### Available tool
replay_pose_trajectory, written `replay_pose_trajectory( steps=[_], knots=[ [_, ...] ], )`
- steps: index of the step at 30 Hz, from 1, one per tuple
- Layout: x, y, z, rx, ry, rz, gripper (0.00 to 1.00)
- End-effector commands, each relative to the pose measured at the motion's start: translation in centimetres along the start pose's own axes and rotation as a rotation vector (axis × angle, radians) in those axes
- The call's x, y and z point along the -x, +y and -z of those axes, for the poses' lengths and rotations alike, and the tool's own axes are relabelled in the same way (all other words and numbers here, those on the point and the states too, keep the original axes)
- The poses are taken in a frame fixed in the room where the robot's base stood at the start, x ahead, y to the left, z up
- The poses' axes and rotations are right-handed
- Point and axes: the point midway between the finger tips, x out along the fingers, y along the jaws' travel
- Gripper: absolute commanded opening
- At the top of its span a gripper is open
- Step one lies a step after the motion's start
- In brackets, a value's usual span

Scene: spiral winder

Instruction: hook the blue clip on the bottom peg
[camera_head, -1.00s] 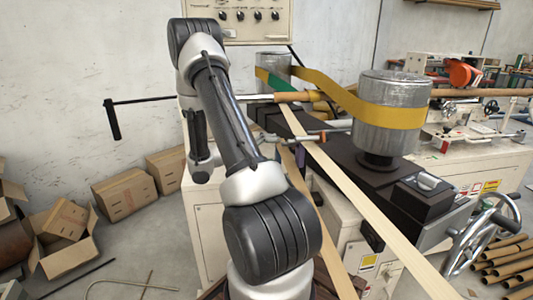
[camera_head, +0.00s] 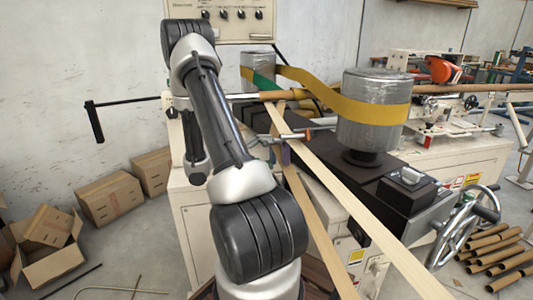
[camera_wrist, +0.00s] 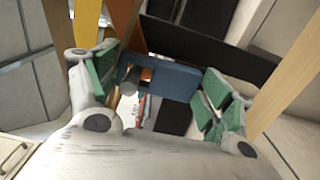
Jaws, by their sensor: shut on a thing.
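The blue clip (camera_wrist: 178,82) is a flat blue piece in the wrist view, spanning the space between the green-padded fingers of my gripper (camera_wrist: 160,88). My gripper is shut on it. A small orange part and the round grey end of a rod (camera_wrist: 128,88) show at the clip's left side; I cannot tell whether the rod touches it. In the head view, my arm hides most of the gripper, and a small bluish-purple patch (camera_head: 286,155) shows beside the pale strips. I cannot make out which peg is the bottom one.
Pale paper strips (camera_head: 345,190) run diagonally close beside my arm. A wrapped drum (camera_head: 375,95) with a yellow belt (camera_head: 320,88) stands on the dark machine top at the right. A black-handled lever (camera_head: 95,120) sticks out left. Cardboard boxes (camera_head: 110,198) lie on the floor.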

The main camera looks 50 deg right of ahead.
Motion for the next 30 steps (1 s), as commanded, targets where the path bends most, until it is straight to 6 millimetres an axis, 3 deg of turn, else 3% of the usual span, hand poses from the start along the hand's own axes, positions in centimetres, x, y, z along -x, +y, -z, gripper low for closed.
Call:
replay_pose_trajectory(
  steps=[8,9,11,23,26,30],
  knots=[
    [0.0,0.0,0.0,0.000,0.000,0.000,0.57],
    [0.0,0.0,0.0,0.000,0.000,0.000,0.88],
    [0.0,0.0,0.0,0.000,0.000,0.000,0.99],
    [0.1,0.0,0.0,0.000,0.000,0.000,1.00],
    [1.0,0.0,0.1,-0.001,0.002,0.000,1.00],
    [3.6,0.0,0.1,0.000,0.005,-0.001,1.00]
  ],
)
